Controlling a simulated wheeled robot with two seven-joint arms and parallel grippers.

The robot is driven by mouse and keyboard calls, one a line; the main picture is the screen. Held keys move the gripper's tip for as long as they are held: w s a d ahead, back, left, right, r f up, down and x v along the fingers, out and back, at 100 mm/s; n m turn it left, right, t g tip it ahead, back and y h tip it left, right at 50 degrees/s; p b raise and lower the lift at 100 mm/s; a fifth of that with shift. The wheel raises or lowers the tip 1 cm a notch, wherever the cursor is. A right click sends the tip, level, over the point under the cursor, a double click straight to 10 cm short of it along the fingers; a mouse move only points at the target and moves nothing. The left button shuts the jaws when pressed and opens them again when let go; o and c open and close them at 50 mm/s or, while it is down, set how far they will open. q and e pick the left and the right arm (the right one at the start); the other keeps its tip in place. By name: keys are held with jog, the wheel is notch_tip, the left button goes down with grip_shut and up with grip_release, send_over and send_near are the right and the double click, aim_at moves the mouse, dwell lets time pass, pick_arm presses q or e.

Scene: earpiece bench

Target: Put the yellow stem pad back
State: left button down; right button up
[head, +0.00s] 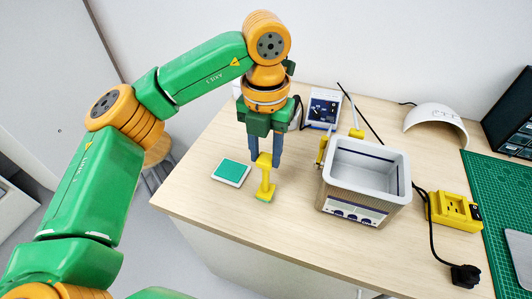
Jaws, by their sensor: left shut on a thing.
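The yellow stem pad (265,183) is upright, with a yellow head, a narrower stem and a wider foot that shows a green edge at the bottom. My left gripper (265,158) points down from above and is shut on its upper part. The foot is close to the bench top near the front edge; I cannot tell whether it touches. A flat white-rimmed tray with a teal top (231,171) lies just left of the stem pad, apart from it. My right gripper is not in view.
A basin with a grey rim (402,158) stands right of the stem pad, with a small yellow item (322,150) at its left side. A meter (323,108) stands behind. A yellow socket box (455,211), black cable and green mat (487,200) are at right. The front bench strip is clear.

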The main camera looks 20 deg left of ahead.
pick_arm(q)
jog(key=shift+f, duration=0.95)
jog(key=c, duration=0.5)
grip_release()
jog(key=shift+r, duration=0.1)
jog(key=shift+r, duration=0.35)
notch_tip(320, 180, up, 3)
jog(key=shift+r, duration=0.2)
notch_tip(320, 180, up, 8)
jog(key=p, duration=0.2)
